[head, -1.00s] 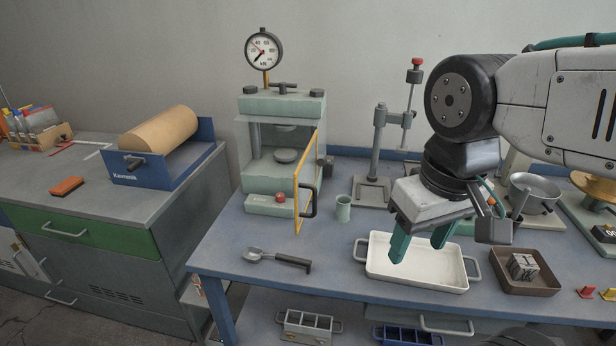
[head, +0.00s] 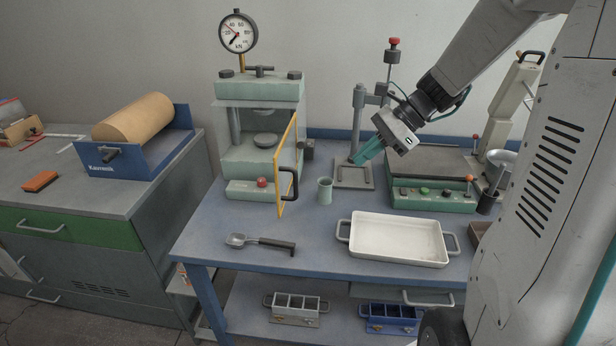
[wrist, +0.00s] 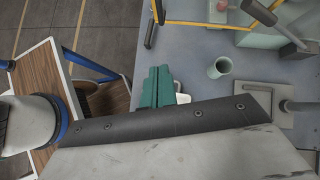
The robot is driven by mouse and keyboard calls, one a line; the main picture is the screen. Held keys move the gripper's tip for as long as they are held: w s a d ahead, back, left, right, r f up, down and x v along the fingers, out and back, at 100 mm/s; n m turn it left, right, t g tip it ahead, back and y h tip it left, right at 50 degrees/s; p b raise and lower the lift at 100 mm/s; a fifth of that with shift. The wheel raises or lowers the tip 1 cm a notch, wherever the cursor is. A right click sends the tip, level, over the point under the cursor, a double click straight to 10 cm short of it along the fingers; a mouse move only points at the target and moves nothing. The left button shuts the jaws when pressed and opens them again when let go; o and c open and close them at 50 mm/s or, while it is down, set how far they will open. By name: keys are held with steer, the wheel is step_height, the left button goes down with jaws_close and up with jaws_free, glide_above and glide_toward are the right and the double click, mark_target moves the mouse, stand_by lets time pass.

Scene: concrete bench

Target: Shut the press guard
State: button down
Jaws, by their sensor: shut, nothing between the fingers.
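The press (head: 260,125) stands at the back left of the blue bench, pale green, with a dial gauge (head: 237,31) on top. Its yellow-framed guard (head: 287,165) stands open, swung out toward the front on the press's right side. The guard's black handle (head: 290,184) faces right. In the wrist view the yellow frame (wrist: 190,23) and the handle (wrist: 151,34) show at the top. My gripper (head: 356,160) is shut and empty, with teal fingers together. It is right of the guard, apart from it, in front of the grey stand. The fingers also show in the wrist view (wrist: 158,78).
A green cup (head: 325,191) stands just right of the guard. A white tray (head: 393,262) lies in front, and a scoop (head: 262,243) lies at the front left. The grey stand (head: 360,130) and a hot-plate-like unit (head: 430,202) are behind. Bare bench lies between guard and tray.

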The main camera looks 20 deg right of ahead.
steer(key=w+a+f, duration=0.2)
steer(key=a+f, duration=0.1)
steer(key=a, duration=0.2)
steer(key=w+a+f+m, duration=0.1)
steer(key=w+a+f, duration=0.1)
steer(key=a, duration=0.3)
steer(key=shift+w+a+f+m, duration=0.15)
steer(key=shift+a+f+m, duration=0.2)
steer(key=shift+f, duration=0.35)
